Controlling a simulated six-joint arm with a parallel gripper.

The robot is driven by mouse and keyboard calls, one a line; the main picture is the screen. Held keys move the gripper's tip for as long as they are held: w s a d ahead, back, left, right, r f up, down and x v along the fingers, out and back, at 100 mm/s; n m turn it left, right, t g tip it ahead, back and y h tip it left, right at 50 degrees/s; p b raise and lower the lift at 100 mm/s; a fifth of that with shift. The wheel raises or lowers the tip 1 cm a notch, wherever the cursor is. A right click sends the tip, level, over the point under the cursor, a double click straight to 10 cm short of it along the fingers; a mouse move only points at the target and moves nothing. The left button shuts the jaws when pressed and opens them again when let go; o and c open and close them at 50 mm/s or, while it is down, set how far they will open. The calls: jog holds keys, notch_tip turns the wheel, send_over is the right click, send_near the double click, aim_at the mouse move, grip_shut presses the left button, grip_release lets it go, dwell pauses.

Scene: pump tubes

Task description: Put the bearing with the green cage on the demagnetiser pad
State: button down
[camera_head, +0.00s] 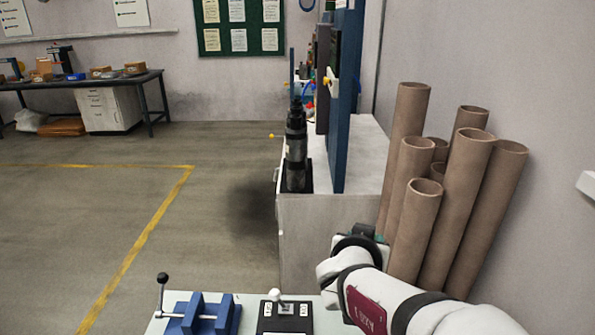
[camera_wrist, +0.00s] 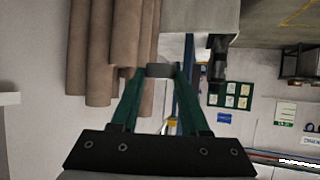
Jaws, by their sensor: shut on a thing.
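My gripper (camera_wrist: 160,74) is shut on a small dark grey piece (camera_wrist: 160,70), seen edge-on between the tips of its green fingers in the wrist view. The piece could be the bearing, but no green cage can be made out on it. In the head view my arm reaches in from the lower right, and its gripper (camera_head: 366,232) is raised above the table, mostly hidden behind the wrist. No demagnetiser pad can be picked out with certainty in either view.
A pale table (camera_head: 247,303) shows at the bottom, with a blue vise (camera_head: 203,316) and a black box with a white lever (camera_head: 285,318). Tall brown tubes (camera_head: 466,165) stand behind my arm, against the right wall. A white cabinet (camera_head: 325,232) stands beyond the table.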

jog(key=w+a+f+n+y, duration=0.25)
jog(key=a+f, duration=0.35)
jog(key=f, duration=0.5)
jog(key=n+y, duration=0.5)
send_near(281, 326)
jog(key=x, duration=0.4)
jog(key=shift+w, duration=0.1)
